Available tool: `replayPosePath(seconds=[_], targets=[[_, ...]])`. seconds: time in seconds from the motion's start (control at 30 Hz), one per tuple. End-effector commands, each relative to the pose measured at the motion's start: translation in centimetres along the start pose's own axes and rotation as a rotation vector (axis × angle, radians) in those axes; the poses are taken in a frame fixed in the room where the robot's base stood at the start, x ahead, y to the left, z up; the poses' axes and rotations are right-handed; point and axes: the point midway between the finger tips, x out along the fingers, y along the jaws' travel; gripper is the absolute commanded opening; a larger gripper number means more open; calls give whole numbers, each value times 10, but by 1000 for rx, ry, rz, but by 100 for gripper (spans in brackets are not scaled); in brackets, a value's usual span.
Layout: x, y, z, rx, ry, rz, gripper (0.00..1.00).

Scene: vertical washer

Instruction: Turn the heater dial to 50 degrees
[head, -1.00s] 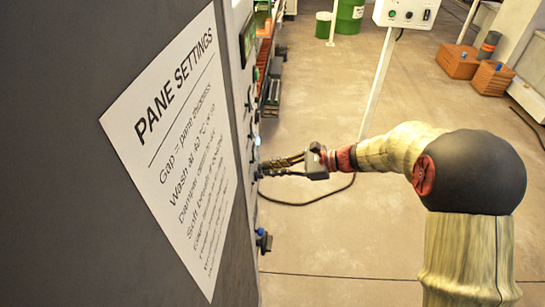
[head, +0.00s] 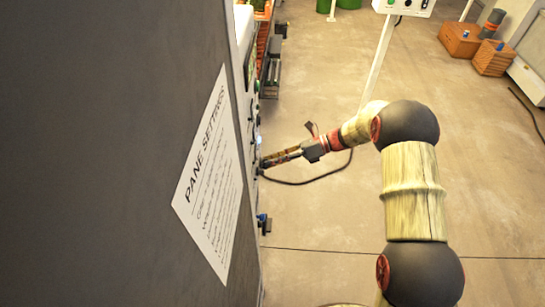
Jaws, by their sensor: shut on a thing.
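The washer's control panel (head: 254,125) is seen nearly edge-on, on the right side of a dark cabinet. My gripper (head: 266,164) reaches in from the right, its fingertips at the panel's face. The fingers look close together and shut on a small dial there, which they largely hide. I cannot read its scale or tell its angle. Other small dark knobs line the panel above. A blue-tipped knob (head: 263,219) sticks out lower down, apart from my gripper.
A white "PANE SETTINGS" sheet (head: 212,175) is on the dark cabinet side (head: 90,150). A control box (head: 403,7) on a white post stands behind my arm. A cable lies on the floor. Orange crates (head: 460,40) are far right. The floor between is open.

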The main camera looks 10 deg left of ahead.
Motion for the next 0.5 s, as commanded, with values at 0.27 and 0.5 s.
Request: replayPosePath(seconds=[0.27,0.5], targets=[[0,-2,-1,116,0,46,0],[0,-2,-1,151,0,61,0]])
